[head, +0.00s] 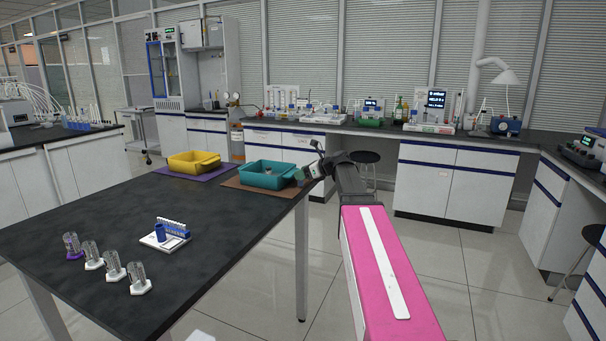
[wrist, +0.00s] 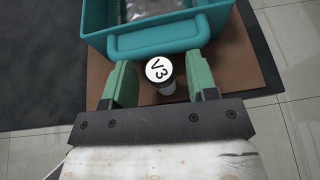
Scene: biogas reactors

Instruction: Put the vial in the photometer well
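In the head view my gripper (head: 308,173) is at the right end of the teal bin (head: 266,181), and I cannot make out the vial clearly there. I cannot tell which device on the back bench is the photometer; no well is discernible.
The teal bin's wall (wrist: 160,40) is close beyond the fingers. A yellow bin (head: 194,168) stands left of it on the dark table (head: 130,205). A small tube rack (head: 165,236) and several glass pieces stand nearer. The back bench (head: 400,131) holds several instruments; stools stand near it.

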